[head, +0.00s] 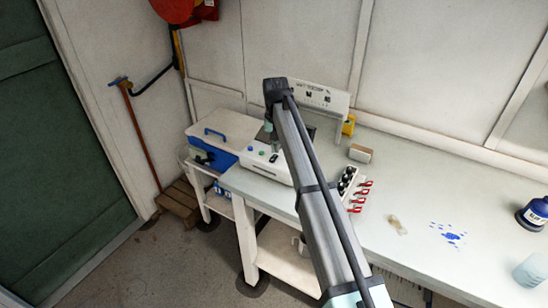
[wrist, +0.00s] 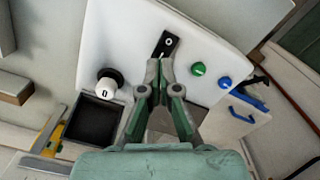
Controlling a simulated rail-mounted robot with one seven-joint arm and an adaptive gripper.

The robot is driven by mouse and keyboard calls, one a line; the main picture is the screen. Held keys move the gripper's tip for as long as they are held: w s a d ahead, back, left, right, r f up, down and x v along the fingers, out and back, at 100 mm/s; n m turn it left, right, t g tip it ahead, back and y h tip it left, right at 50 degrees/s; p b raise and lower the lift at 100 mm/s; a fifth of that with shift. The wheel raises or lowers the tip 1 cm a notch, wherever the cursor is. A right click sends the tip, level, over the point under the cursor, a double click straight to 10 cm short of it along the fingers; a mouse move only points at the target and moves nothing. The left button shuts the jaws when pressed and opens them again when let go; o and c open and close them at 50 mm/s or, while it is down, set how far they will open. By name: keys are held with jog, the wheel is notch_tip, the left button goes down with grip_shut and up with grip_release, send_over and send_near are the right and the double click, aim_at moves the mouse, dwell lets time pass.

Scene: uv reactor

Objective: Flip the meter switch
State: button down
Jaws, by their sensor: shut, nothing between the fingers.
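A small black switch plate (wrist: 171,44) with a white mark sits on the white panel of the bench device (wrist: 125,35). I take it as the meter switch, though no label confirms this. My gripper (wrist: 160,68) is shut and empty, its fingertips just beside the near end of this plate. I cannot tell whether they touch it, and they hide part of it. In the head view my gripper (head: 274,146) points down over the white device (head: 262,166), and the black switch (head: 273,158) shows just below the fingertips.
A green button (wrist: 198,69) and a blue button (wrist: 225,82) are right of my fingertips; a black-and-white knob (wrist: 106,85) is left. Red-handled tools (head: 361,194) and a blue spill (head: 449,234) lie on the bench.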

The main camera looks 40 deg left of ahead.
aim_at(275, 156)
jog(key=shift+f+b, duration=0.35)
jog(key=shift+f, duration=0.9)
dwell(0.8)
jog(key=shift+r+p, duration=1.8)
jog(key=shift+r, duration=1.7)
